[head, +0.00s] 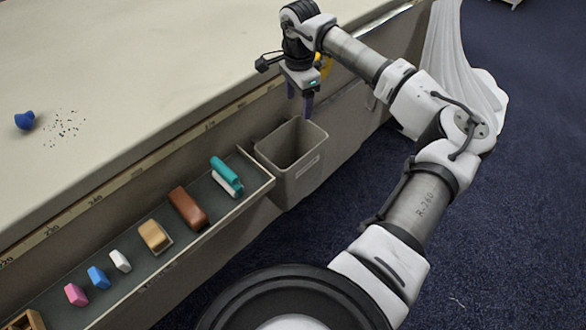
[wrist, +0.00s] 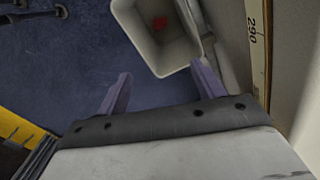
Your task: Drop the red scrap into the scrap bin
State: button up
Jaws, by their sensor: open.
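The red scrap (wrist: 160,23) lies inside the scrap bin, on its floor, in the wrist view. The scrap bin (head: 308,172) is a grey open-topped box at the end of the shelf, beside the table; it also shows in the wrist view (wrist: 193,58). My gripper (head: 300,107) points down above the bin's far side in the head view. In the wrist view its two purple fingers (wrist: 160,88) are spread apart with nothing between them. The red scrap cannot be seen in the head view.
A shelf (head: 150,262) along the table's side holds a teal and white item (head: 226,176), a brown block (head: 187,207), a tan block (head: 155,235) and several small blocks. A blue object (head: 25,121) and dark crumbs (head: 66,124) lie on the table (head: 130,60).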

notch_tip(320, 180, up, 6)
jog(key=shift+r+b, duration=0.2)
jog(key=shift+b, duration=0.1)
jog(key=shift+f, duration=0.1)
dwell(0.3)
